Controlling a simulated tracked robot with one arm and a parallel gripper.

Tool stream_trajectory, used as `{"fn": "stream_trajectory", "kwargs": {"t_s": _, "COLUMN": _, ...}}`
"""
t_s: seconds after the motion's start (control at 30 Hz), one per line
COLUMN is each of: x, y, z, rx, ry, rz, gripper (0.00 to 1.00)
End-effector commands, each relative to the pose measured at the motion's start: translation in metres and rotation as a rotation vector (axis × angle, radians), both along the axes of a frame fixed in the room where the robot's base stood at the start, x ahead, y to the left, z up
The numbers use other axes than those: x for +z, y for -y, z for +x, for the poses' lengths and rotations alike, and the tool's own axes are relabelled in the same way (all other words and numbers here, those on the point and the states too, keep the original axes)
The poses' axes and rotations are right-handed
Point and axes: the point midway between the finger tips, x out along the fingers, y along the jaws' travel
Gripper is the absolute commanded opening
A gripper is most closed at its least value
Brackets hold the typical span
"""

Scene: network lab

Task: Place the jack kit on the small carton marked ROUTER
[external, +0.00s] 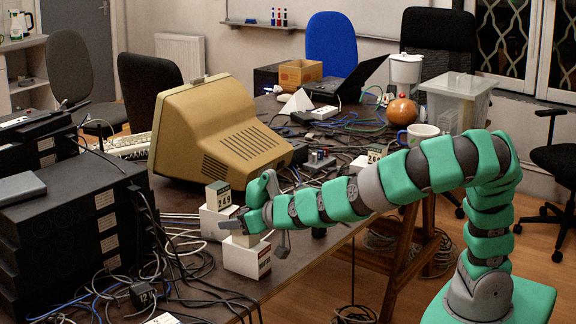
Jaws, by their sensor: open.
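My gripper (258,222) is open at the left end of my green and grey arm, low over the near edge of the table. A white carton (247,259) with small dark and red print stands just below it. A small pale block (246,240) sits on that carton, partly covered by my gripper. Just left is another white carton (212,226) with a small green-grey box (218,194) marked 249 on top. The print on the cartons is too small to read, so I cannot tell which is marked ROUTER or which small item is the jack kit.
A beige CRT monitor (222,132) stands close behind my gripper. Black stacked units (75,225) and tangled cables (180,270) lie to the left.

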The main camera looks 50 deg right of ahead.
Motion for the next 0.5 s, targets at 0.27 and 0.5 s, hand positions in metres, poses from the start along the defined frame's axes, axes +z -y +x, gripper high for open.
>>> {"fn": "stream_trajectory", "kwargs": {"t_s": 0.27, "x": 0.012, "y": -0.002, "z": -0.022, "rx": 0.004, "ry": -0.001, "rz": 0.0, "gripper": 0.58}}
{"fn": "stream_trajectory", "kwargs": {"t_s": 0.5, "x": 0.021, "y": -0.001, "z": -0.048, "rx": 0.004, "ry": -0.004, "rz": -0.001, "gripper": 0.58}}
